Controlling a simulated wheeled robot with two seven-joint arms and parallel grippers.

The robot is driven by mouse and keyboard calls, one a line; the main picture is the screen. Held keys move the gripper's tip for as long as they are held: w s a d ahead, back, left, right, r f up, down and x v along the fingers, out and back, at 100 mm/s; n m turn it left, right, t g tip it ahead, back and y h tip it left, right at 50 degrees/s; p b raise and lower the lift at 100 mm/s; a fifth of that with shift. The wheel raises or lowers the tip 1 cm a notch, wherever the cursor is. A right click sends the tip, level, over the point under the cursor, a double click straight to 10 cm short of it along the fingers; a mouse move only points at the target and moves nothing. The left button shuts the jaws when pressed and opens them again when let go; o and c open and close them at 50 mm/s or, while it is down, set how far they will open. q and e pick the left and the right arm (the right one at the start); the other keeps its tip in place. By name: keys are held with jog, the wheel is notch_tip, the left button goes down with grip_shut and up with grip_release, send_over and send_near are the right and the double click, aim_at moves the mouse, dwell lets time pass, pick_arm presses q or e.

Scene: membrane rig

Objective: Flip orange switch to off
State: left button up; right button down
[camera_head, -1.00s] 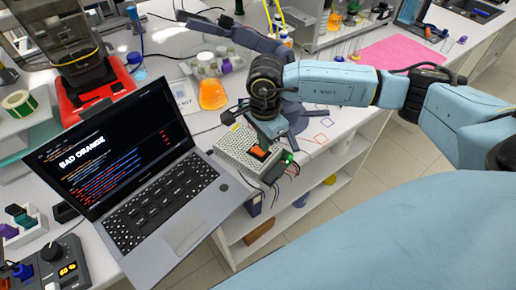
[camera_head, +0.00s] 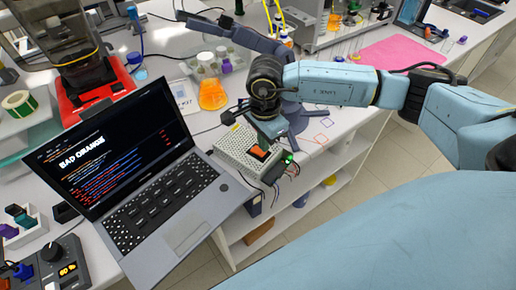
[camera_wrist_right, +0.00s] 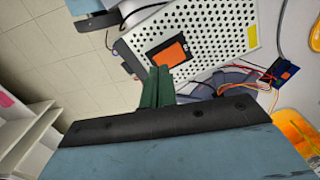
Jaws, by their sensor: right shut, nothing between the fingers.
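The orange switch (camera_head: 260,153) sits in a black frame on the perforated metal power supply box (camera_head: 234,146), at the bench edge beside the laptop. In the right wrist view the orange switch (camera_wrist_right: 171,54) shows on the box's perforated face (camera_wrist_right: 215,30). My right gripper (camera_wrist_right: 158,72) is shut and empty, its green fingertips at the near edge of the switch. I cannot tell whether they touch it. In the head view my right gripper (camera_head: 268,128) is right above the box, its fingertips mostly hidden. My left gripper is not in view.
An open laptop (camera_head: 165,200) stands left of the box. A green-lit connector (camera_head: 289,158) and thin wires are at the box's right end. A flask of orange liquid (camera_head: 212,95) stands behind. The bench edge drops to shelves in front.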

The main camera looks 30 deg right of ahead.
jog(key=shift+f+b, duration=0.9)
jog(key=shift+f, duration=0.05)
dwell(0.7)
jog(key=shift+r, duration=0.1)
jog(key=shift+r+p, duration=1.95)
jog(key=shift+r, duration=1.5)
